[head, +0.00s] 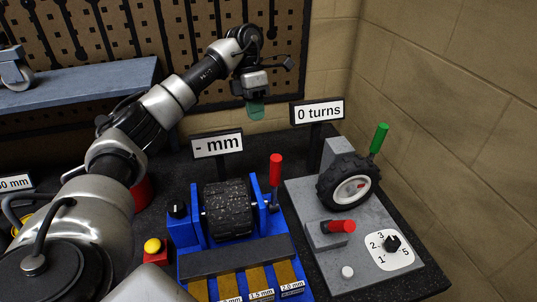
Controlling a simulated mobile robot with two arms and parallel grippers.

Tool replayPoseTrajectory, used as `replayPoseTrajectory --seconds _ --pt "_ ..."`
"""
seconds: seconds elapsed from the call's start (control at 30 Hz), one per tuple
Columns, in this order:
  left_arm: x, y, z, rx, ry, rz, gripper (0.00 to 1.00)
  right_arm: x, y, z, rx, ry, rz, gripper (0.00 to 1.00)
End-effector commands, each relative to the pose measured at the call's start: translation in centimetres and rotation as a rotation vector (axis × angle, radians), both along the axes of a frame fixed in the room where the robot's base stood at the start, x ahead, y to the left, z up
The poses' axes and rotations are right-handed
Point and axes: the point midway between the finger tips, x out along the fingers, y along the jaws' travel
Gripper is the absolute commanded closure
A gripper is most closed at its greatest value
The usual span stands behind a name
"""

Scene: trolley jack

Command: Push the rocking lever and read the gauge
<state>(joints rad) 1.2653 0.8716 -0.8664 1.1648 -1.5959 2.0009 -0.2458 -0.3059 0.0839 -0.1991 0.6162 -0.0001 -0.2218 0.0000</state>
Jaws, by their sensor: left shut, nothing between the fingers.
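My left gripper (256,109) is shut and empty, with its greenish fingertips pointing down. It appears high above the back of the bench, clear of the levers. A blue stand (185,229) holds a black ribbed roller (228,208) and has an upright red-handled lever (275,169) on its right. A sign (217,144) behind it reads "- mm". Which lever is the rocking one, I cannot tell.
The grey unit also has a numbered dial (392,245) and a white button (347,272). A yellow button on a red box (154,250) stands left of the blue stand. A blue-grey shelf (80,84) is at the back left. Block walls (455,120) close the right side.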

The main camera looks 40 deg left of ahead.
Motion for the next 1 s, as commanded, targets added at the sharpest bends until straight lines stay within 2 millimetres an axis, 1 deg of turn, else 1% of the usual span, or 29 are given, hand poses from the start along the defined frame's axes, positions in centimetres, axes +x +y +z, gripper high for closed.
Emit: replayPoseTrajectory --seconds 0.1,0.17,0.2,0.47,0.53,0.7,0.8,1.0 --pt "-0.4 -0.6 -1.7 -0.002 0.005 -0.002 1.00 0.7 0.1 0.3 0.001 -0.011 0.000 0.57" --pt "-0.6 -0.9 -2.6 0.000 0.006 -0.002 1.00 0.9 0.1 0.9 0.002 -0.015 -0.001 0.57" --pt "-0.8 -1.1 -3.4 0.000 0.006 -0.002 1.00 1.0 0.1 1.3 0.003 -0.017 -0.001 0.57" --pt "-1.7 -2.8 -8.5 -0.001 0.005 -0.001 1.00 1.0 0.4 3.3 0.007 -0.017 -0.001 0.57" --pt "-2.2 -3.9 -8.2 -0.001 0.001 -0.004 1.00 0.9 0.5 4.4 0.008 -0.016 -0.001 0.57" --pt "-3.1 -5.6 -8.7 -0.001 0.001 -0.002 1.00 0.8 0.7 5.4 0.009 -0.014 -0.002 0.57" --pt "-3.4 -6.1 -8.8 -0.002 -0.001 0.000 1.00 0.8 0.6 5.6 0.009 -0.013 -0.001 0.57" --pt "-3.4 -6.3 -9.0 -0.002 -0.001 0.001 1.00 0.6 0.6 5.5 0.009 -0.010 -0.001 0.57"
